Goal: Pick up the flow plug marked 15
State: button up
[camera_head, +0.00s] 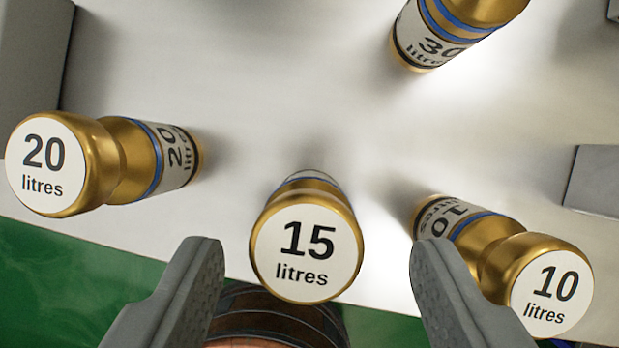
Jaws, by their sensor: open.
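The flow plug marked 15 (306,252) is a gold plug with a round white top reading "15 litres". It stands upright on the pale surface near its front edge, in the middle of the view. My gripper (318,245) is open, with one grey finger to the left of the plug and one to the right. A gap shows between each finger and the plug in the picture. The plug's lower body is mostly hidden under its head.
The plug marked 20 (100,165) stands to the left. The plug marked 10 (500,258) is at the right, partly behind my right finger. The plug marked 30 (450,30) is at the top. Grey blocks (30,55) (595,180) flank the pale surface; its middle is clear.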

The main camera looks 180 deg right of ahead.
aim_at(308, 272)
jog(key=x, duration=0.5)
jog(key=shift+s+a+f, duration=0.1)
jog(key=shift+s, duration=0.05)
jog(key=c, duration=1.2)
